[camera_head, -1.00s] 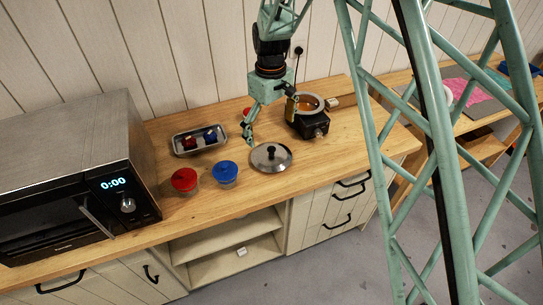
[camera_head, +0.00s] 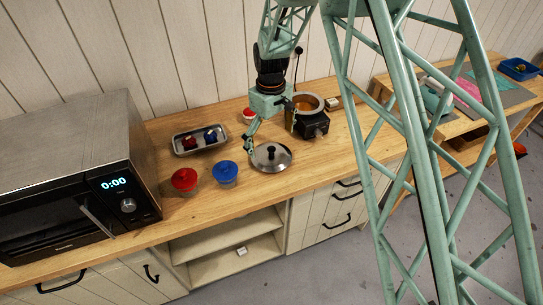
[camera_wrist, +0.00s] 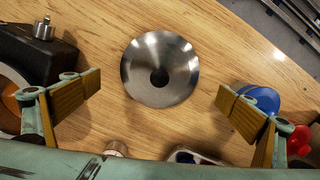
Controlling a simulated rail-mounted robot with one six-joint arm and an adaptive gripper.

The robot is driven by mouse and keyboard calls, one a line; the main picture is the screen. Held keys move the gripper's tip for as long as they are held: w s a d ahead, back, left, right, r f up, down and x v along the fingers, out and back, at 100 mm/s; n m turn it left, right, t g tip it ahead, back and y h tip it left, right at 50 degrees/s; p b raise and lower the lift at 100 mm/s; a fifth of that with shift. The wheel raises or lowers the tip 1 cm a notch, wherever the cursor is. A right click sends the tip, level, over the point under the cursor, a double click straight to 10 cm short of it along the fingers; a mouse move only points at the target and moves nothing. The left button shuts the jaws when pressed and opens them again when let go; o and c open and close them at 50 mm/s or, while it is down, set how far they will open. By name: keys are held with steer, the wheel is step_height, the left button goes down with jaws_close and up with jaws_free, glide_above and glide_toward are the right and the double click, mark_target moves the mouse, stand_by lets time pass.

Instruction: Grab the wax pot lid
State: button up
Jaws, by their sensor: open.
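The wax pot lid (camera_head: 262,158) is a round steel disc with a black knob, lying flat on the wooden counter. In the wrist view the lid (camera_wrist: 140,70) lies below and between my gripper's fingers, a little beyond their tips. My gripper (camera_wrist: 158,103) is open and empty, with one finger on each side of the picture. In the head view my gripper (camera_head: 249,145) hangs just behind and left of the lid, apart from its knob. The wax pot (camera_head: 306,104), holding amber wax, stands on a black heater behind the lid.
A red-lidded cup (camera_head: 184,179) and a blue-lidded cup (camera_head: 225,172) stand left of the lid. A metal tray (camera_head: 199,141) with small red and blue items lies behind them. A microwave (camera_head: 75,160) fills the left. The counter right of the lid is clear.

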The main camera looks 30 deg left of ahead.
mark_target(271, 149)
steer(key=shift+f+p, duration=0.3)
steer(key=shift+f, duration=2.2)
steer(key=c, duration=1.9)
steer(key=shift+d, duration=0.1)
steer(key=c, duration=0.3)
steer(key=shift+s, duration=0.1)
